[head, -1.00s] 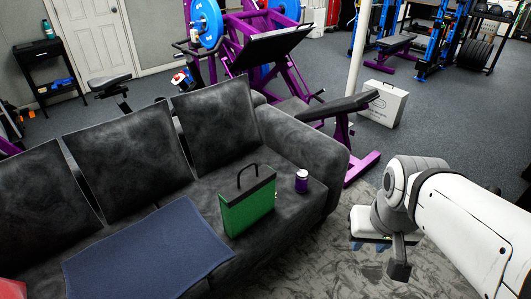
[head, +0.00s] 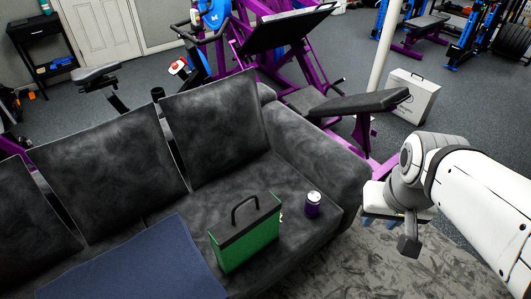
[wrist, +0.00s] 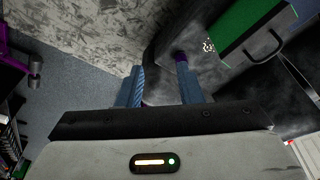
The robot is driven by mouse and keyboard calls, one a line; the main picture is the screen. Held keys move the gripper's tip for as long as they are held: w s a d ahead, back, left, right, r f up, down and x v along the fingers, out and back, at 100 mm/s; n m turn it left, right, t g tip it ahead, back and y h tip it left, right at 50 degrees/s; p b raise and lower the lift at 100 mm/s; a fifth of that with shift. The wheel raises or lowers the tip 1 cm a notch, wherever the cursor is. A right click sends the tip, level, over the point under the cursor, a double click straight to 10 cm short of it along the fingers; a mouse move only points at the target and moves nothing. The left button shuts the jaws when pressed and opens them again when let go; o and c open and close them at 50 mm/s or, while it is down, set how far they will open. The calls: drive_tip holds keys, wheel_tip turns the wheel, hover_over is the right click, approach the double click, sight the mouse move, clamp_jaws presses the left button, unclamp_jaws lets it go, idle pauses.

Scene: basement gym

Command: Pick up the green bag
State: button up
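The green bag (head: 248,248), boxy with a dark top and a black loop handle, stands upright on the right seat of the dark grey sofa (head: 110,155). It also shows at the upper right of the wrist view (wrist: 248,24), partly cut off by the frame edge. My gripper (head: 390,219) is to the right of the bag, beyond the sofa's right arm, and apart from the bag. In the wrist view its two blue fingers (wrist: 160,76) stand apart with nothing held between them.
A purple can (head: 312,206) stands on the seat right of the bag. A navy cloth (head: 140,265) lies left of it. A purple weight machine (head: 340,105) and a white case (head: 412,97) stand behind. Patterned carpet (head: 350,265) in front is clear.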

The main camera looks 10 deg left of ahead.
drive_tip(key=shift+d, duration=0.1)
drive_tip(key=w+a+f+n+t+y+b, duration=0.1)
drive_tip(key=w+a+f+n+t+b, duration=0.2)
drive_tip(key=w+f, duration=0.6)
drive_tip(key=w+a+f+n+t+y+b, duration=0.1)
drive_tip(key=w+f+n+t+b, duration=0.2)
drive_tip(key=w+f+b, duration=0.55)
drive_tip(key=n+y+b, duration=0.5)
drive_tip(key=n+y, duration=0.2)
drive_tip(key=y, duration=0.7)
approach(257, 200)
drive_tip(key=x, duration=1)
drive_tip(key=shift+w+a+f, duration=0.1)
drive_tip(key=shift+w+a, duration=0.1)
drive_tip(key=shift+a, duration=0.1)
